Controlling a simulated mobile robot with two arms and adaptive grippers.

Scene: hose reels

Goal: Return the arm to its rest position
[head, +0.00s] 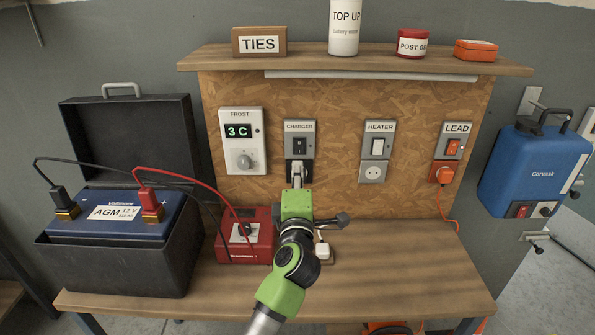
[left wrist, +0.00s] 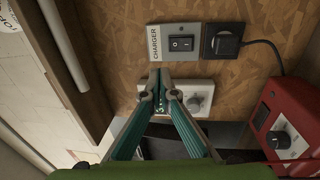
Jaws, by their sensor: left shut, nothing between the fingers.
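My left arm comes up from the bottom of the head view. Its green gripper (head: 297,177) is raised in front of the CHARGER outlet (head: 299,138) on the chipboard panel. In the left wrist view the fingers (left wrist: 161,88) are shut with nothing between them. Their tips overlap the thermostat panel (left wrist: 194,98) and lie below the CHARGER switch (left wrist: 181,43) in the picture. A black plug (left wrist: 226,42) sits in the outlet beside that switch, with its cable running toward the red charger. In the head view the gripper partly hides this plug. My right gripper is not in view.
The red charger (head: 240,238) and a black battery box (head: 122,262) stand on the wooden bench (head: 400,285). A shelf (head: 360,66) with several items overhangs the panel. An orange plug (head: 441,173) hangs at right. The bench's right part is mostly clear.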

